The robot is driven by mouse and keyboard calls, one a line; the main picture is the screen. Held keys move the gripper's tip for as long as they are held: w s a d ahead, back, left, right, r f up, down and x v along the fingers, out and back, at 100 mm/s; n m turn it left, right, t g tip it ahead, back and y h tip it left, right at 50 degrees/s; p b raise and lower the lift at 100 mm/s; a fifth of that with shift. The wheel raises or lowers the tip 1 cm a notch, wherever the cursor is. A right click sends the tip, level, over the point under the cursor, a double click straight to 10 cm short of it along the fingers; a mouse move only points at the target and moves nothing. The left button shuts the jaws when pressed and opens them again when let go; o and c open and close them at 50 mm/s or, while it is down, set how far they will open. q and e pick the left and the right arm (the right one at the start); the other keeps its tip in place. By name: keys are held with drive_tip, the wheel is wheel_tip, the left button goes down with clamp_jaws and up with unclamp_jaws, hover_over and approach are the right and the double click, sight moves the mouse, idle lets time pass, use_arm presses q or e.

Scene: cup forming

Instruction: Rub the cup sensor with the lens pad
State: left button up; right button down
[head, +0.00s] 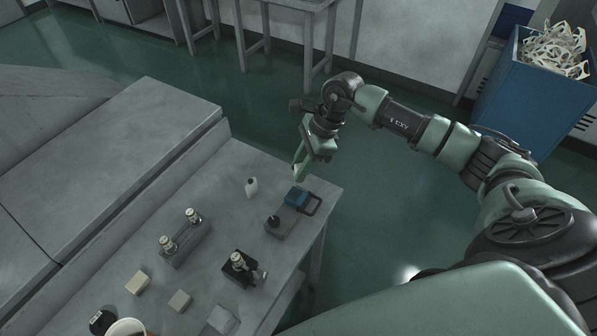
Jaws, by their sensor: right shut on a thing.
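My right gripper (303,162) comes in from the right and points down above the far right corner of the table. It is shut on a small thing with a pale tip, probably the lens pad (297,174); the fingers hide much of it. A blue piece (297,197) in a dark frame lies on the table below it. Which part is the cup sensor is not clear. A metal-topped fitting stands on a black block (239,267) nearer to me, and two similar fittings stand on a grey holder (186,244). My left gripper is not in view.
On the grey table (215,210) are a white bottle (252,188), a grey box with a black knob (280,228), two cream blocks (138,283) and a white cup (128,328) at the front left. A blue bin (525,95) stands at the far right.

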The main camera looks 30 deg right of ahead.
drive_tip(key=shift+w+d+r+p, duration=0.1)
drive_tip(key=shift+r+p, duration=0.1)
drive_tip(key=shift+r, duration=0.4)
drive_tip(key=shift+w+d+r+p, duration=0.1)
drive_tip(key=shift+r+p, duration=0.1)
drive_tip(key=shift+r, duration=0.4)
drive_tip(key=shift+s+a+r, duration=0.1)
drive_tip(key=shift+s+r, duration=0.05)
drive_tip(key=shift+r, duration=0.1)
drive_tip(key=shift+f, duration=0.1)
